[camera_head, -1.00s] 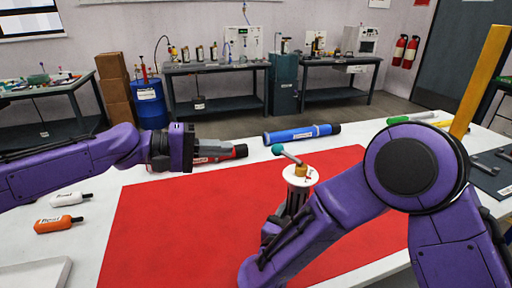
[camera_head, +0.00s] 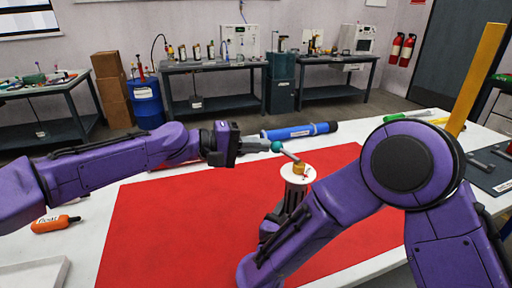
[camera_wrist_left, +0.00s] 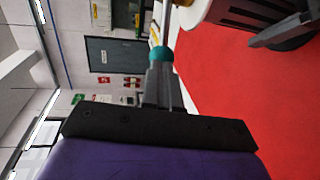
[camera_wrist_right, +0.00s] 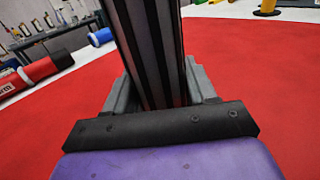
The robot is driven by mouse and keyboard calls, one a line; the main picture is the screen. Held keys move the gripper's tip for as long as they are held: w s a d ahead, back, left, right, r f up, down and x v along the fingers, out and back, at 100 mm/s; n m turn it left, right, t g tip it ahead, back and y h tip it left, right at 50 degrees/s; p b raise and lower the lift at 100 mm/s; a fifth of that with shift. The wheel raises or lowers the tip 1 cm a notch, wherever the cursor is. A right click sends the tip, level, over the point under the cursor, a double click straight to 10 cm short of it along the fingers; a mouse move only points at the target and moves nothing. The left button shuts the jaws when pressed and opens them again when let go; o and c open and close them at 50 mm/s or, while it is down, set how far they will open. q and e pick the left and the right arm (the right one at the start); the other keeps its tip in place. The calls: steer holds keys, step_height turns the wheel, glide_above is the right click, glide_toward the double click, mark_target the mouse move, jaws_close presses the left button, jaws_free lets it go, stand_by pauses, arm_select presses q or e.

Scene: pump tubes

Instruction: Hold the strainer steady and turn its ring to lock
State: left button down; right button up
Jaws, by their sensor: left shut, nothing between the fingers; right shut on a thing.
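The strainer (camera_head: 297,181) stands upright on the red mat (camera_head: 190,220). It has a white top, a brass-coloured hub and a grey lever ending in a teal ball (camera_head: 277,146). My right gripper (camera_wrist_right: 160,95) is shut on its dark ribbed body (camera_wrist_right: 148,45); my right arm hides part of it in the head view. My left gripper (camera_head: 264,146) is shut and empty, its fingertips right at the teal ball. In the left wrist view the ball (camera_wrist_left: 161,54) is just beyond the fingertips; I cannot tell whether they touch. The white top (camera_wrist_left: 228,10) shows beside it.
A blue cylinder (camera_head: 300,131) lies behind the mat. A red cylinder (camera_wrist_right: 38,72) lies partly behind my left arm in the head view. An orange bottle (camera_head: 55,223) and a pale tray (camera_head: 35,272) are at the left. The mat's front left is clear.

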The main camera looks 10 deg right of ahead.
arm_select(q)
steer(key=shift+w+d+f, duration=0.1)
steer(key=shift+w+d, duration=0.45)
steer(key=shift+d, duration=0.05)
steer(key=shift+a, duration=0.1)
steer(key=w+v, duration=0.3)
steer(key=v, duration=1)
steer(key=shift+a, duration=0.4)
arm_select(e)
steer(key=o, duration=1.5)
